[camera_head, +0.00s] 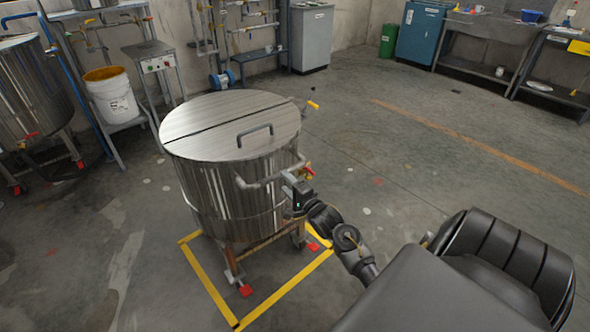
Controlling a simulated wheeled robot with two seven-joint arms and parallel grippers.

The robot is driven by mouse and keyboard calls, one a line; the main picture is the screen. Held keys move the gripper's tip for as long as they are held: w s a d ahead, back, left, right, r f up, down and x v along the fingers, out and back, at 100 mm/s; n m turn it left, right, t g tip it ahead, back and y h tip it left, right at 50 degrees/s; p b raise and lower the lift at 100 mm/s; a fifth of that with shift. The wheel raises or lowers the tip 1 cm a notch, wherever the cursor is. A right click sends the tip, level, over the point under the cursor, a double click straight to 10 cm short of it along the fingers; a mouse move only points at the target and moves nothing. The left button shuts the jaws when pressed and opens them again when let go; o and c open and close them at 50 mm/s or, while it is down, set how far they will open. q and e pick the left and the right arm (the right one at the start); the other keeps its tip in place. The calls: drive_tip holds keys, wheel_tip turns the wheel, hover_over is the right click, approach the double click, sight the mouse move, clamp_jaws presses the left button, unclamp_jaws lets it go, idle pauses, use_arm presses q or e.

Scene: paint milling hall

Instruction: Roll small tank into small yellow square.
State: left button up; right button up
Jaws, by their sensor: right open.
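The small tank (225,200) is a steel cylinder with a flat split lid and a bar handle on top. It stands upright on legs with red-pedalled casters. The yellow square (207,281) is taped on the floor around its base. The visible front casters are inside the lines; the back of the square and the rear legs are hidden by the tank. A grey pipe handle (262,183) runs along the tank's near right side. My right gripper (294,190) is open, close to the handle's right end; I cannot tell whether it touches. My left gripper is out of view.
Another steel tank (32,95) stands at the left, near a white bucket (113,100) on a stand. Cabinets and benches line the back wall, with a green bin (388,41) among them. The floor to the right is open, crossed by an orange line (480,146).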

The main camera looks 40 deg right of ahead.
sight(280, 177)
drive_tip(key=w, duration=0.3)
drive_tip(key=shift+w+d, duration=0.2)
drive_tip(key=shift+w, duration=0.15)
drive_tip(key=shift+w+d, duration=0.1)
drive_tip(key=shift+w, duration=0.55)
drive_tip(key=shift+w+b, duration=0.25)
drive_tip(key=shift+b, duration=0.05)
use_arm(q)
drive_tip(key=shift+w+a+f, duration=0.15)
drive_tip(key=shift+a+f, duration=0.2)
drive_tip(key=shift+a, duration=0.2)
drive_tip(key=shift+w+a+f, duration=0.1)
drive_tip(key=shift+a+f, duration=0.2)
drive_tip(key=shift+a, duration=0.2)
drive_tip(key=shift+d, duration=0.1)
use_arm(e)
drive_tip(key=c, duration=1.1)
clamp_jaws()
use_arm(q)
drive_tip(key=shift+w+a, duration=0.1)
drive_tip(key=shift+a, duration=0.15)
